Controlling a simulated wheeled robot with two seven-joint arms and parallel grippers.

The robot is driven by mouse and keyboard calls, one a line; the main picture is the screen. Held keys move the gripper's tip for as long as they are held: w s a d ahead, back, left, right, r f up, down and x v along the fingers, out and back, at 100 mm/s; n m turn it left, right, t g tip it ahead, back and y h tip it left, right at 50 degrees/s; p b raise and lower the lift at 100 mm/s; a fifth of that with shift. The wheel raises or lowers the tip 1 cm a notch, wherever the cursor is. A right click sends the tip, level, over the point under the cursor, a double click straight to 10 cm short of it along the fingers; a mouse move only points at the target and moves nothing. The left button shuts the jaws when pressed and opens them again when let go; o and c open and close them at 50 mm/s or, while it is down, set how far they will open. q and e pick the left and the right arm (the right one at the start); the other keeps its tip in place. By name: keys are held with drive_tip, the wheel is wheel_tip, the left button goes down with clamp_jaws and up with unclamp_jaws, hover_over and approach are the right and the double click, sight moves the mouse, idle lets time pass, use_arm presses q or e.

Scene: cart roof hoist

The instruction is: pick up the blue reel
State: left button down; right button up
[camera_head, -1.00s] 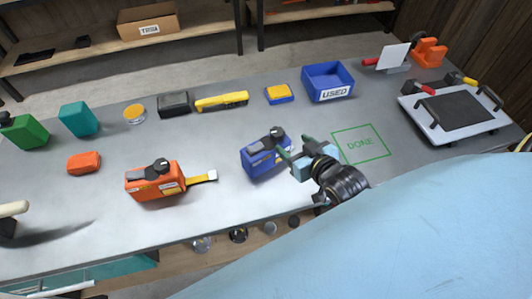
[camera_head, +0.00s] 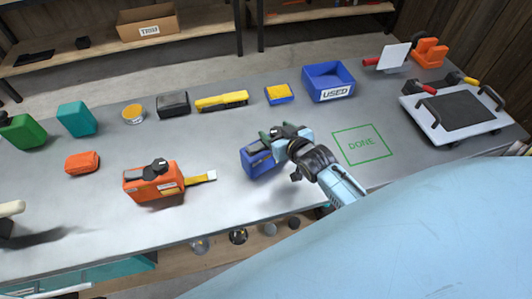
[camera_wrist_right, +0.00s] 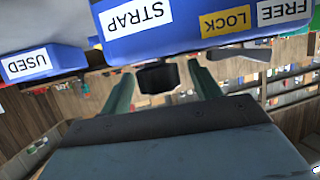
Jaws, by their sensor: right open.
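The blue reel (camera_head: 257,161) stands on the grey bench in the head view, partly covered by my right gripper. My right gripper (camera_head: 279,134) is over the reel's upper right part. In the right wrist view the reel (camera_wrist_right: 185,28) fills the top, with STRAP, LOCK and FREE labels upside down. There the right gripper's green fingers (camera_wrist_right: 162,88) are apart, with a black knob (camera_wrist_right: 158,75) of the reel between or just beyond their tips. No contact can be made out. My left gripper is not in view.
An orange reel (camera_head: 152,184) with a yellow strap end stands to the left. A blue USED bin (camera_head: 330,95) and a yellow-blue sponge-like block (camera_head: 278,94) are behind. The green DONE outline (camera_head: 362,145) on the right is empty. A white tray-like panel (camera_head: 455,112) lies further right.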

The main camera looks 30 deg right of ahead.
clamp_jaws()
drive_tip(key=shift+r, duration=0.1)
idle(0.3)
